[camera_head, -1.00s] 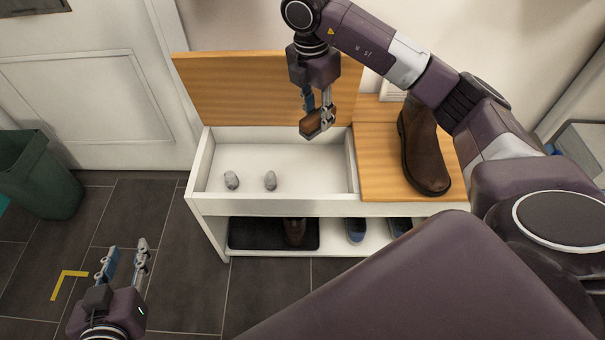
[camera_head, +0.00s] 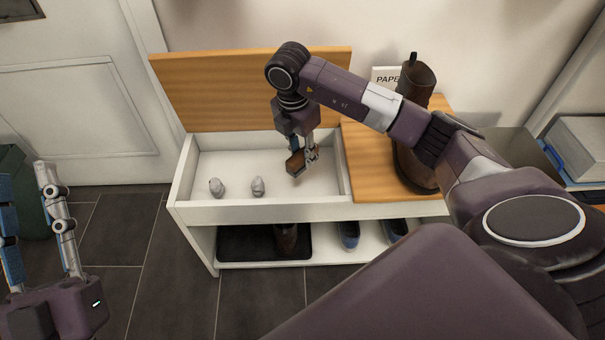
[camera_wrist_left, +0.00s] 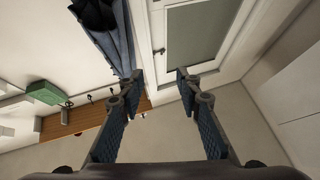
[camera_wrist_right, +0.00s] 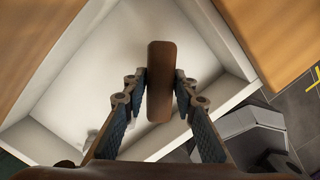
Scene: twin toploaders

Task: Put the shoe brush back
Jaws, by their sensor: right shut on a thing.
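The brown shoe brush (camera_head: 295,163) is between the fingers of my right gripper (camera_head: 303,156), which is shut on it. Brush and gripper are over the right part of the white open compartment (camera_head: 238,211) of the bench, below its rim in the picture. In the right wrist view the brush (camera_wrist_right: 160,80) stands out between the fingertips, with the pale compartment floor behind it. Whether it touches the floor I cannot tell. The raised wooden lid (camera_head: 215,90) stands behind the compartment. My left gripper (camera_head: 25,195) is open and empty at the far left; its fingers also show apart in the left wrist view (camera_wrist_left: 160,85).
Two grey lumps (camera_head: 217,187) (camera_head: 258,187) lie in the left of the compartment. A brown boot (camera_head: 405,165) stands on the closed wooden lid (camera_head: 365,170) at right. Shoes (camera_head: 348,234) and a black mat (camera_head: 240,243) are on the lower shelf. A bin (camera_head: 25,210) is at left.

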